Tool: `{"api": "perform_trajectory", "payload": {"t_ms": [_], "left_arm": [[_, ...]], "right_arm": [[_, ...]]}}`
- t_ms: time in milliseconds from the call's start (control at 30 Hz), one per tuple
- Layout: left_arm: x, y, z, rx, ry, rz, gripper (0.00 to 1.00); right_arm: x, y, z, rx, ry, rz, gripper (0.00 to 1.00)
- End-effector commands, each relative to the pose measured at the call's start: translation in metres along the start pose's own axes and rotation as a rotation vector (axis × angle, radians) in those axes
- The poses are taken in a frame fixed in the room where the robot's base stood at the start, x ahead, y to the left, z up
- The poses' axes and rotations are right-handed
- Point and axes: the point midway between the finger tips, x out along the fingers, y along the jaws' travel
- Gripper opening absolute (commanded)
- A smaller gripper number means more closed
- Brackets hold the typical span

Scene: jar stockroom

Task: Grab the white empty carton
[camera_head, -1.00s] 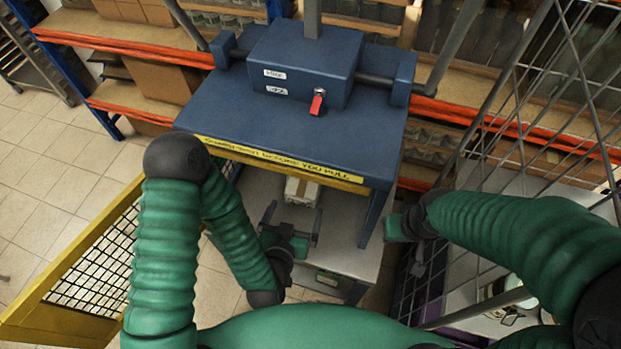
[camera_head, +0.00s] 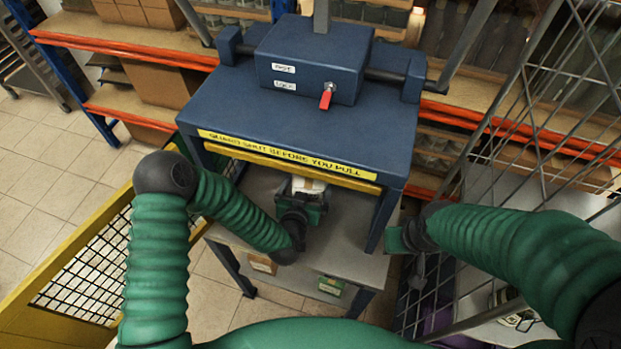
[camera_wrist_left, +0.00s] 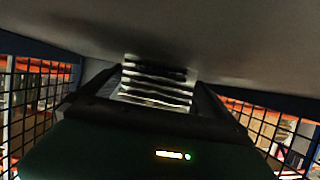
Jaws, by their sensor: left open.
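A white carton (camera_head: 308,186) with a brown strip on top sits on the grey table under the blue press; its near part is hidden by my left gripper. My left gripper (camera_head: 304,192) is open and reaches under the yellow-edged front of the press, right at the carton. In the left wrist view, a pale, dark-striped block (camera_wrist_left: 157,82), apparently the carton, shows between the two open fingers of the left gripper (camera_wrist_left: 155,88). I cannot tell whether they touch it. My right gripper (camera_head: 397,240) is right of the press, away from the carton; its jaws are unclear.
The blue press (camera_head: 300,120) overhangs the carton, with a yellow warning strip (camera_head: 285,160) and a red-tipped switch (camera_head: 326,97). A yellow mesh guard (camera_head: 85,265) stands at left, a grey wire cage (camera_head: 530,130) at right. The grey table (camera_head: 345,245) is bare in front.

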Motion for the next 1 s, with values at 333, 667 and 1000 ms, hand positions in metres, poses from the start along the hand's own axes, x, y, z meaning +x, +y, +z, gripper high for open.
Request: {"api": "perform_trajectory", "payload": {"t_ms": [333,667,1000], "left_arm": [[0.0,0.002,0.0,0.002,0.0,0.0,0.62],[0.0,0.002,0.0,0.001,0.0,0.001,0.42],[-0.016,0.002,-0.042,0.005,0.006,0.001,0.41]], "right_arm": [[0.0,0.0,0.0,0.0,0.0,0.0,0.2],[0.0,0.0,0.0,0.0,0.0,0.0,0.2],[-0.006,0.0,-0.002,0.0,0.0,0.0,0.2]]}}
